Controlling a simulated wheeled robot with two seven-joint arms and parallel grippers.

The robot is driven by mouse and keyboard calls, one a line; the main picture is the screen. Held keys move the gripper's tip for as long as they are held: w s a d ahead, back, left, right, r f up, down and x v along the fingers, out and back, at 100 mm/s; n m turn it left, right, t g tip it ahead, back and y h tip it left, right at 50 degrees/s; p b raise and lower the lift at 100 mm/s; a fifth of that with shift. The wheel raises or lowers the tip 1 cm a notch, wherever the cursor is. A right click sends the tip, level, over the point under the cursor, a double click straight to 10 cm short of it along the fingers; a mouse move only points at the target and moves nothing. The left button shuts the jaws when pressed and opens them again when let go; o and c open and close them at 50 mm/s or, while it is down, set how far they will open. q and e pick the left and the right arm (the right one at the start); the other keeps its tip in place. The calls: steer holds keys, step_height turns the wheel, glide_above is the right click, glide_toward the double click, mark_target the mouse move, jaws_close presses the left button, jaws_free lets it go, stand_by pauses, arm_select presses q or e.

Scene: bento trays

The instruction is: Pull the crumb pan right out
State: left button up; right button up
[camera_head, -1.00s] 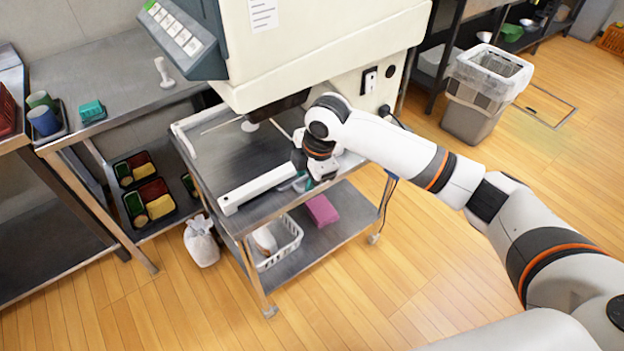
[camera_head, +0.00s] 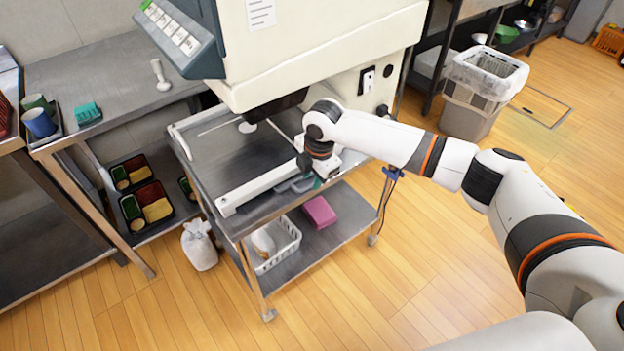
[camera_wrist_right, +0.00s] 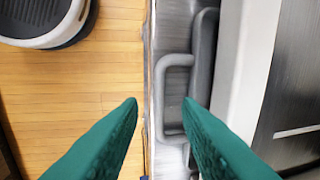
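The crumb pan shows in the right wrist view as a grey front strip (camera_wrist_right: 203,68) with a grey loop handle (camera_wrist_right: 161,100), beside a white rail. In the head view its grey front (camera_head: 283,186) sits low along the rail, partly hidden by my right wrist. My right gripper (camera_wrist_right: 160,103) has green fingers, spread apart. The handle's outer bar lies between the fingertips in the picture; one tip overlaps the handle's opening, the other shows over floor. I cannot tell whether either touches it. My left gripper is not in view.
The large cream machine (camera_head: 320,50) stands above a steel cart (camera_head: 245,225). A white basket (camera_head: 280,245) and a pink block (camera_head: 319,211) are on the cart's lower shelf. A bin (camera_head: 470,110) stands at right. Floor in front of the cart is clear.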

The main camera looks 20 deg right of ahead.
steer(key=shift+w+f, duration=0.15)
steer(key=shift+f, duration=0.65)
steer(key=shift+c, duration=0.5)
jaws_close()
